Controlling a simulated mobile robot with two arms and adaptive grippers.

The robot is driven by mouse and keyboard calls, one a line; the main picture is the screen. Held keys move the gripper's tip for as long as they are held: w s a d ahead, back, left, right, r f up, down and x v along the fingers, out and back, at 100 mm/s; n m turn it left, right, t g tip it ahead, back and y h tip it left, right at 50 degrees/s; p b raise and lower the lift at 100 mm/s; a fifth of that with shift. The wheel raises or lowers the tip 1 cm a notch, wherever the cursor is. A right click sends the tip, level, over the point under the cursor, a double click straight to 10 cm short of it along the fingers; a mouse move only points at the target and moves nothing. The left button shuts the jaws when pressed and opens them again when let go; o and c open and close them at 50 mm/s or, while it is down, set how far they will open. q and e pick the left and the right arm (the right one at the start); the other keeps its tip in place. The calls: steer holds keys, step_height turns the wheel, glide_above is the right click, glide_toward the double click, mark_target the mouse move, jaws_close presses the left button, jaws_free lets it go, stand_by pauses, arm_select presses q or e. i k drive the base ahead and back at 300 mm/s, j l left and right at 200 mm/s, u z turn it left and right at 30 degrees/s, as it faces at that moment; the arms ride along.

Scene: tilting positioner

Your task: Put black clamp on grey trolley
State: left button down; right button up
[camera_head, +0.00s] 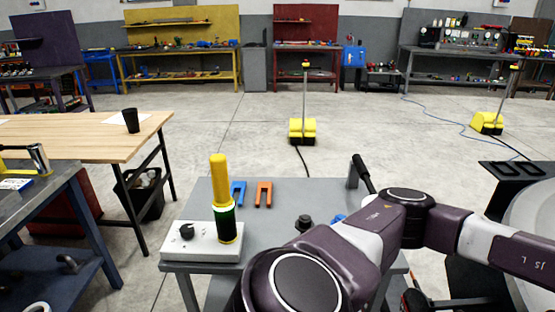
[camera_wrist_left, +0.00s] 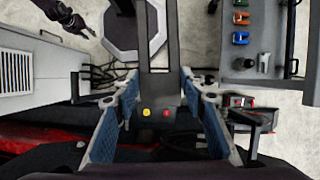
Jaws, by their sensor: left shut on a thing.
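The grey trolley (camera_head: 283,224) stands in front of me in the head view; its top also shows at the right of the left wrist view (camera_wrist_left: 258,78). A blue clamp (camera_head: 238,192) and an orange clamp (camera_head: 264,193) lie on it. My left gripper (camera_wrist_left: 158,78) shows in the left wrist view, its blue-padded fingers on either side of a dark thing, apparently the black clamp. A purple arm end at the upper left, apparently my right gripper (camera_wrist_left: 68,17), is too small to read.
A control box (camera_head: 203,242) with a yellow and green post (camera_head: 222,195) takes up the trolley's front left. A black knob (camera_head: 304,222) sits near its middle. My purple arm crosses its right side.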

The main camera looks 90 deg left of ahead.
mark_target(210, 195)
steer(key=k+l+u, duration=0.15)
steer(key=u, duration=1.3)
